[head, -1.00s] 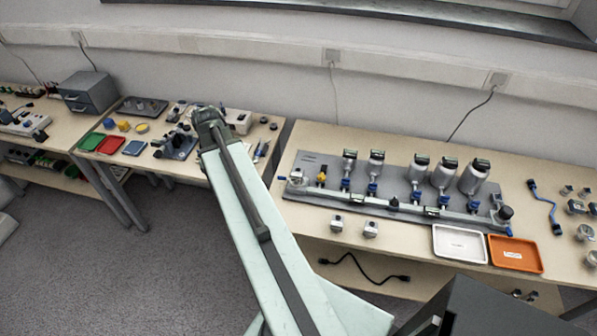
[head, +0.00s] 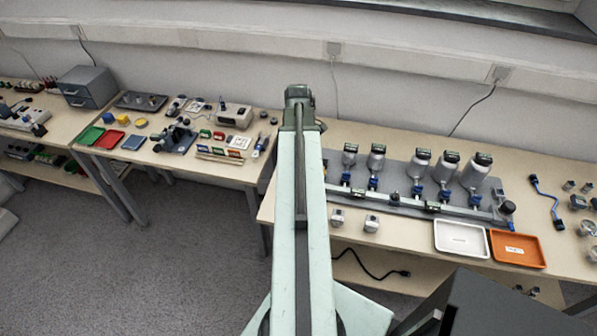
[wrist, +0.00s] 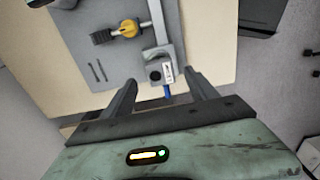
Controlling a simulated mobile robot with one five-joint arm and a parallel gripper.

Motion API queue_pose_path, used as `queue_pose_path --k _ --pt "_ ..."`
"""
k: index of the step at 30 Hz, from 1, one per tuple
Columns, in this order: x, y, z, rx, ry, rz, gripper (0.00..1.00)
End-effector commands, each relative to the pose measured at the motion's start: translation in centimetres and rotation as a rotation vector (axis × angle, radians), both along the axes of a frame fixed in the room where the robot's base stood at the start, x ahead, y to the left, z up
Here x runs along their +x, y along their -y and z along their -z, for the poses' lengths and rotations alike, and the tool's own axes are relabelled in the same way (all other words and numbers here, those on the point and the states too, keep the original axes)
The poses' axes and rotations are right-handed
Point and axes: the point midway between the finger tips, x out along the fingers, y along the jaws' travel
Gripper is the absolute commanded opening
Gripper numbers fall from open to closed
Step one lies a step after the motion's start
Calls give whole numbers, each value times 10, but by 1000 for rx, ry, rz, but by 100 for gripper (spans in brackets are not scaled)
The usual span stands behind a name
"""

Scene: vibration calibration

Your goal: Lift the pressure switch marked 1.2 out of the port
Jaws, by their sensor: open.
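On the grey board (head: 400,170) at the right bench, several silver cylinders with dark tops (head: 420,160) stand on blue valves along a rail. I cannot read a 1.2 mark on anything, so I cannot tell which part is the pressure switch. In the wrist view my gripper (wrist: 161,78) is open and empty, its two fingers apart. Beyond and between the fingertips is a small grey block (wrist: 154,73) with a white label and a blue part below it, at the rail's end. A yellow valve (wrist: 128,28) is nearby. In the head view my arm hides the board's left end.
Two small metal blocks (head: 372,223) sit in front of the board. A white tray (head: 461,252) and an orange tray (head: 517,262) lie at the bench's front edge. A blue cable (head: 545,195) lies to the right. The left bench (head: 240,172) holds many small parts.

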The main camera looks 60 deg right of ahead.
Motion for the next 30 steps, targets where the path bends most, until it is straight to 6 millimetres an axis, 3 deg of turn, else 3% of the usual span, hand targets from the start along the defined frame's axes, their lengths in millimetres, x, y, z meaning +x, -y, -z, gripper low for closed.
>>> queue_pose_path --k 8,16,24,30 --pt "2 -1 49 0 0 1 67" --pt "2 -1 48 0 0 1 67" --pt "1 -1 48 0 0 2 0" --pt "1 -1 48 0 0 2 0"
